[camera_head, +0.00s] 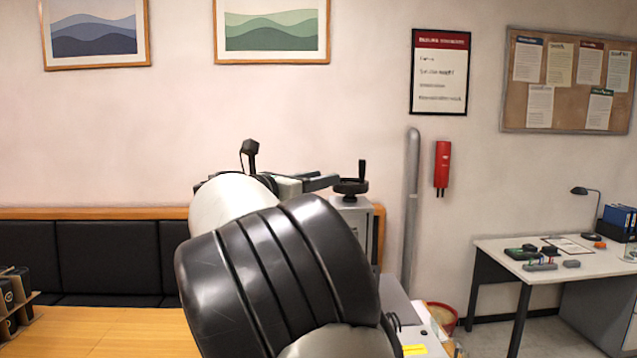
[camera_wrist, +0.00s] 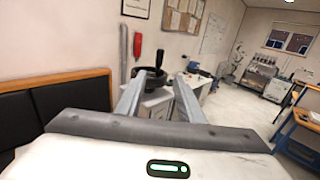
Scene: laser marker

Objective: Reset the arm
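My gripper (camera_wrist: 160,76) shows in the wrist view with its two grey fingers spread apart and nothing between them. Beyond the fingertips stands the laser marker (camera_wrist: 158,103), with a black handwheel on top. In the head view my arm, with thick black and white links, fills the middle and hides most of the laser marker (camera_head: 352,222). Its black handwheel (camera_head: 351,186) shows just right of my arm.
A wooden table (camera_head: 105,330) lies at lower left, with a black padded bench (camera_head: 110,255) behind it. A white desk (camera_head: 545,268) with small parts stands at right. A red bucket (camera_head: 441,317) is on the floor. A grey pipe (camera_head: 410,205) runs up the wall.

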